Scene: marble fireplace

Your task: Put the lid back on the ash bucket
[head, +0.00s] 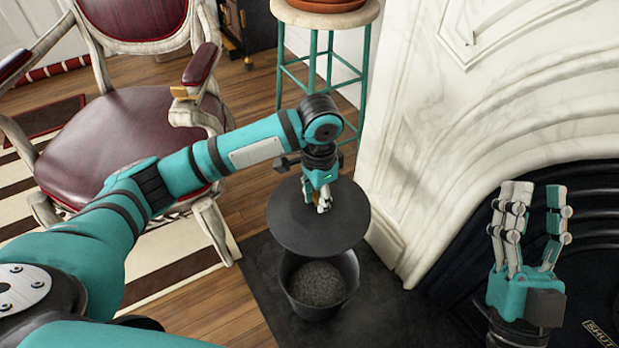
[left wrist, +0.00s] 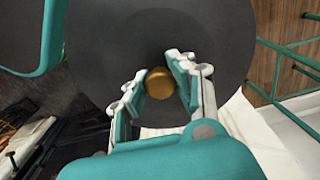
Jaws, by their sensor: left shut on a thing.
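The lid (head: 310,228) is a dark grey round disc, and my left gripper (head: 323,204) is shut on its knob. In the left wrist view the brass-coloured knob (left wrist: 159,83) sits between the fingers, with the lid (left wrist: 110,50) spread behind it. The ash bucket (head: 335,305) is dark, open at the top and holds grey ash. It stands upright on a dark hearth slab. The lid is above the bucket and hides its far rim; it appears raised and set further back than the opening. My right gripper (head: 531,215) is open and empty at the right, in front of the fireplace.
The white marble fireplace (head: 440,130) rises close to the right of the bucket. A teal-legged stool (head: 320,55) with a terracotta pot stands behind. A red leather armchair (head: 125,140) stands to the left. The dark hearth slab (head: 258,260) is bare around the bucket.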

